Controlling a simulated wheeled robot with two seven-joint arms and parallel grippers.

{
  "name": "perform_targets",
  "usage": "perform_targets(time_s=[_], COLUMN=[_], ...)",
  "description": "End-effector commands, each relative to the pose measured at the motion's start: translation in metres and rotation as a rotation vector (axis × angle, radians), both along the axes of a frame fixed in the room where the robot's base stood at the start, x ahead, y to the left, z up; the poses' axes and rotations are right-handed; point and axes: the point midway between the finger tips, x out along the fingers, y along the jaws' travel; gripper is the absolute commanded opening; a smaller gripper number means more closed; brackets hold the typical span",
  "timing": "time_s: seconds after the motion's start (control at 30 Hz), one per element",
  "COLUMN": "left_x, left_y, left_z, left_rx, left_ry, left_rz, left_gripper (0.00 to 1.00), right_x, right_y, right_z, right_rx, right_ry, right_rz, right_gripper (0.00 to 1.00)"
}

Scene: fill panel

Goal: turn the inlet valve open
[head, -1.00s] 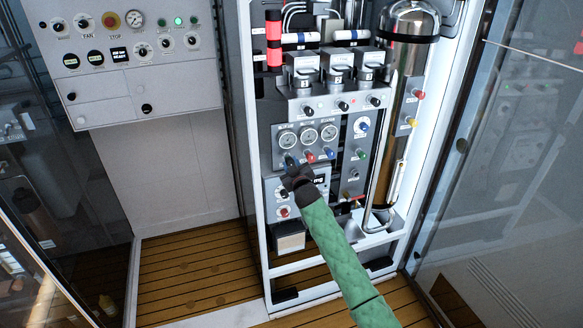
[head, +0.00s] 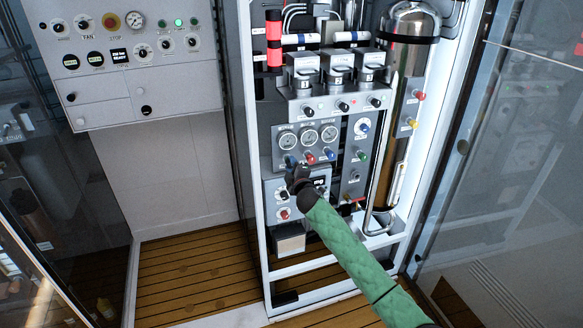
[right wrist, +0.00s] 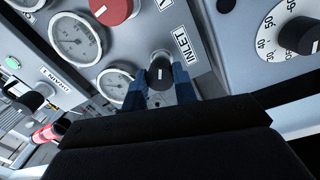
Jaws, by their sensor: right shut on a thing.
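The inlet valve is a black round knob (right wrist: 160,72) with a white line on its face, beside an INLET label (right wrist: 183,45) in the right wrist view. My right gripper (right wrist: 160,88) has its blue fingers on both sides of this knob and is shut on it. In the head view the right gripper (head: 291,164) is at the panel just below the row of gauges (head: 308,138), and it hides the knob there. My left gripper is not in view.
A red knob (right wrist: 112,8) and a black knob with a numbered white dial (right wrist: 299,35) flank the valve. A steel cylinder (head: 408,85) stands at the right of the rack. A control box (head: 130,60) hangs at the left, with open floor below.

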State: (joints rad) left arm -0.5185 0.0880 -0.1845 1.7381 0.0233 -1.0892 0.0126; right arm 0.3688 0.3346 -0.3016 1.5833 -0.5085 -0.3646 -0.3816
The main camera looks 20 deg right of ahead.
Motion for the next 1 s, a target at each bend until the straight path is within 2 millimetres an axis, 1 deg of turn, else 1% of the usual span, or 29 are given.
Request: perform_targets(time_s=[0.03, 0.27, 0.73, 0.77, 0.83, 0.87, 1.0], left_x=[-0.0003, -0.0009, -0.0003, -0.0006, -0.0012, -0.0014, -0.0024], left_y=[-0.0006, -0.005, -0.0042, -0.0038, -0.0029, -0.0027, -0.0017], left_z=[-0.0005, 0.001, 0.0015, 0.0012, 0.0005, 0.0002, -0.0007], left_rx=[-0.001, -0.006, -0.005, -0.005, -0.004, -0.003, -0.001], left_ry=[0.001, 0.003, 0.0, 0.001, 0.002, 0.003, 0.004], left_rz=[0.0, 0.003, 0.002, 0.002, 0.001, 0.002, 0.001], left_gripper=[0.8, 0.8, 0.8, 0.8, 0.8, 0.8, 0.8], right_x=[-0.0008, -0.0008, -0.0009, -0.0009, -0.0008, -0.0007, -0.0005], right_y=[0.0007, 0.0002, 0.0005, 0.0004, 0.0003, 0.0003, 0.0001], right_z=[-0.0046, -0.0046, -0.0049, -0.005, -0.0049, -0.0044, -0.0027], right_rx=[-0.021, -0.078, -0.089, -0.089, -0.089, -0.089, -0.089], right_ry=[0.005, 0.003, 0.003, 0.003, 0.003, 0.002, 0.0], right_rz=[0.001, 0.0, 0.001, 0.0, 0.001, 0.0, 0.0], right_gripper=[0.05, 0.05, 0.05, 0.32, 0.46, 0.49, 0.49])
